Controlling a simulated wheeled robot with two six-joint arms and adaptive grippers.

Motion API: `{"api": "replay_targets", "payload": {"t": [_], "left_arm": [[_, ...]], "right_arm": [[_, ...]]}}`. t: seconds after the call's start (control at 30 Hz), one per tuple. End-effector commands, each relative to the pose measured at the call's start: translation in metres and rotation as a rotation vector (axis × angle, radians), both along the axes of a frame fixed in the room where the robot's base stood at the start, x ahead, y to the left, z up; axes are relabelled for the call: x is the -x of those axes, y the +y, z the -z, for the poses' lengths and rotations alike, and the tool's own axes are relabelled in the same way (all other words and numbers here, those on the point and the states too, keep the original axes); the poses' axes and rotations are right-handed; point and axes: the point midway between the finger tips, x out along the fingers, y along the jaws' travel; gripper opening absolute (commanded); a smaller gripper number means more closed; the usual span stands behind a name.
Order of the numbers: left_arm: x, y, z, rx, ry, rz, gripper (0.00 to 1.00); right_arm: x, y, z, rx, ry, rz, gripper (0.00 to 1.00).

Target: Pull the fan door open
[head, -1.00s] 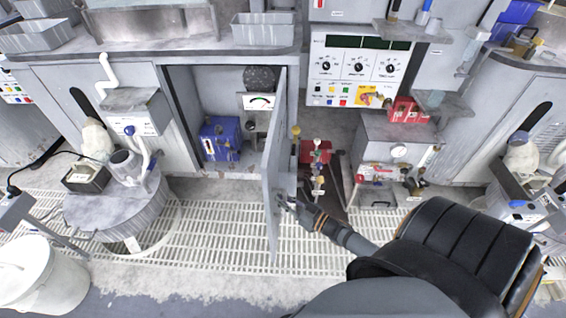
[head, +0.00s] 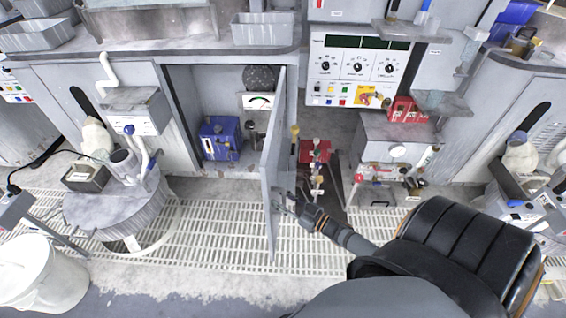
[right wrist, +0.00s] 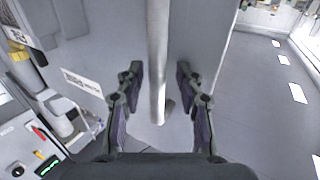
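The fan door (head: 275,150) is a grey cabinet door standing swung open, almost edge-on in the head view. Behind its left side the cabinet interior shows. In the right wrist view the door's grey face (right wrist: 190,50) fills the middle, with a pale vertical bar handle (right wrist: 157,60) in front of it. My right gripper (head: 284,205) is at the door's lower right side. In the wrist view it is open (right wrist: 160,88), its fingers on either side of the handle with visible gaps to it. My left gripper is not in view.
A blue box (head: 219,139) sits inside the cabinet. A red item (head: 314,151) and a grey unit with a gauge (head: 392,140) stand to the door's right. A round grey pedestal (head: 115,215) and a white bucket (head: 40,275) are at left. White grating (head: 215,235) covers the floor.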

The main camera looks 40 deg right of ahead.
Motion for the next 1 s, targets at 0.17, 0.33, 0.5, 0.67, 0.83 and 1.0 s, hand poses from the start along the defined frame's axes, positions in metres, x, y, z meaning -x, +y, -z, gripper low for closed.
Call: {"api": "replay_targets", "payload": {"t": [0.17,0.33,0.5,0.67,0.83,1.0], "left_arm": [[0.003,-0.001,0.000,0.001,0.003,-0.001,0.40],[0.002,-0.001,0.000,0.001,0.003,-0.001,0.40],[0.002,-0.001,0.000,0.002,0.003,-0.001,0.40],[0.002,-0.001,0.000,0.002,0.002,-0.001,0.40],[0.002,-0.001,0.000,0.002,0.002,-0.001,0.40],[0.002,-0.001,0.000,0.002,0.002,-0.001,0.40]], "right_arm": [[0.009,-0.003,0.000,0.000,0.002,0.000,0.37],[0.045,-0.015,0.001,0.001,0.006,-0.002,0.37],[0.083,-0.028,0.001,0.001,0.005,-0.002,0.37],[0.106,-0.036,0.001,0.000,0.002,-0.001,0.37],[0.114,-0.039,0.000,0.000,0.000,0.000,0.37],[0.114,-0.039,0.000,-0.001,0.000,0.000,0.37]]}}
